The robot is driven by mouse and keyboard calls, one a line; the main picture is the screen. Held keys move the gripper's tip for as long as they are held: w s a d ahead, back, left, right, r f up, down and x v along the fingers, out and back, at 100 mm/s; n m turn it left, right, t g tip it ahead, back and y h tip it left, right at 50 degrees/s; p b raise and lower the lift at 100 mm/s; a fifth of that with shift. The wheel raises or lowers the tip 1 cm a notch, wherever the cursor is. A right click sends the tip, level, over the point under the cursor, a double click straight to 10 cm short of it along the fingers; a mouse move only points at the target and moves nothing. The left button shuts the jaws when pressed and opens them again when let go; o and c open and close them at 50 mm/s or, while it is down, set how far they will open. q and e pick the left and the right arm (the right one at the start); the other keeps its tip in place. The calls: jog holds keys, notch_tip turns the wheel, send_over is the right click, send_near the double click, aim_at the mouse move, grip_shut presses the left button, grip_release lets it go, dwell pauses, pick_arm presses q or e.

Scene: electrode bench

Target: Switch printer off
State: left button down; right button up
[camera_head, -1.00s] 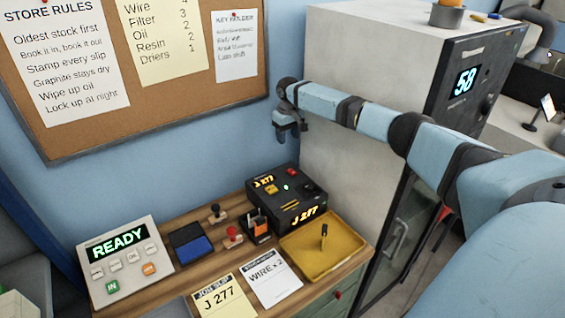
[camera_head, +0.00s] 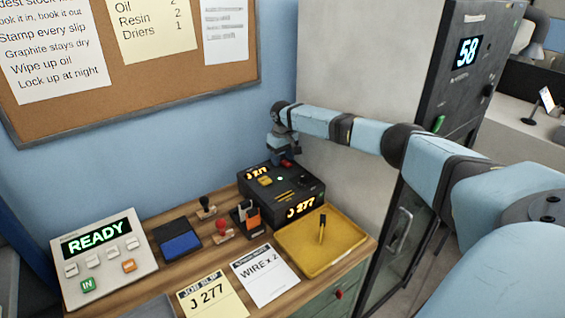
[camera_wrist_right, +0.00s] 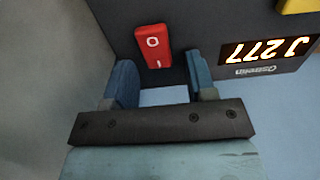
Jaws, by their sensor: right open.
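The printer (camera_head: 288,184) is a black box at the back of the wooden bench, with lit displays reading J 277 and a green light. Its red rocker switch (camera_wrist_right: 153,46), marked O and I, shows in the right wrist view; which side is pressed I cannot tell. My left gripper is not in view.
A yellow tray (camera_head: 350,236) with a dark upright item stands in front of the printer. Stamps, a blue ink pad (camera_head: 181,246), paper slips and a READY console (camera_head: 104,263) cover the bench. A tall grey cabinet (camera_head: 340,70) stands close on the right.

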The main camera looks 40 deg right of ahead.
jog(key=c, duration=0.9)
jog(key=shift+s+r+p, duration=0.1)
jog(key=shift+r+p, duration=0.05)
jog(key=shift+p, duration=0.25)
jog(key=t+p, duration=0.1)
jog(key=p, duration=0.1)
jog(key=t+p, duration=0.1)
jog(key=p, duration=0.1)
jog(key=shift+s+r+t, duration=0.2)
jog(key=shift+s+t, duration=0.1)
jog(key=shift+t, duration=0.3)
jog(key=o, duration=0.9)
